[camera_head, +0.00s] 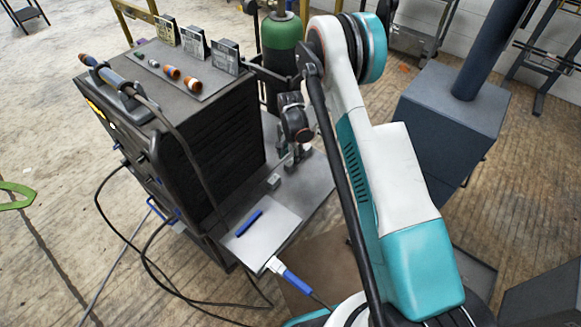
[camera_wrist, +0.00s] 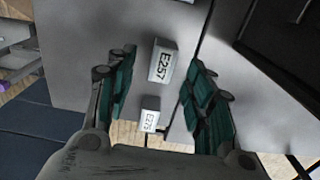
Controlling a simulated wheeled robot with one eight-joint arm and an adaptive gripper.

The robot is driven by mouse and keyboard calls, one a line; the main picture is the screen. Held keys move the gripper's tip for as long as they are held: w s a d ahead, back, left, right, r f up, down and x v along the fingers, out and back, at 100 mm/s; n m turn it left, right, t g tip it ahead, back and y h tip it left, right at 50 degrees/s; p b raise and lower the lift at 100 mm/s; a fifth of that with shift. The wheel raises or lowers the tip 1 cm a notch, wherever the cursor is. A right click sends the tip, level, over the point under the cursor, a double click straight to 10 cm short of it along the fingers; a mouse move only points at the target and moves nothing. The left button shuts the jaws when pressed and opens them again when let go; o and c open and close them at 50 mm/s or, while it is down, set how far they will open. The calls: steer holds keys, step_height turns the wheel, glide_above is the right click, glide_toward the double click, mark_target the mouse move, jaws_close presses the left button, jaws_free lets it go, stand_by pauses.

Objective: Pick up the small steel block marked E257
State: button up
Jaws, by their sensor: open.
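The small steel block marked E257 (camera_wrist: 162,62) lies on a grey metal surface in the wrist view, between and slightly beyond my fingers, its black lettering readable. A second block marked E275 (camera_wrist: 150,118) shows closer to my gripper's palm, also between the fingers. My gripper (camera_wrist: 161,70) is open, with a green-padded finger on each side and nothing held. In the head view my gripper (camera_head: 290,160) hangs low over the grey shelf (camera_head: 318,178). A small grey block (camera_head: 273,182) sits there, just left of and nearer than it; its marking is too small to read.
A tall dark cabinet (camera_head: 215,130) stands close to the left of my gripper. A blue pen-like item (camera_head: 249,222) lies on a light plate (camera_head: 268,232). A green gas cylinder (camera_head: 283,50) stands behind. A dark box (camera_head: 450,110) is on the right.

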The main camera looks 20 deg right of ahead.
mark_target(291, 162)
steer(key=f+b, duration=0.2)
steer(key=f, duration=0.3)
steer(key=shift+w+f+b, duration=0.1)
steer(key=shift+w+b, duration=0.15)
steer(key=shift+b, duration=0.15)
steer(key=shift+c, duration=0.3)
jaws_close()
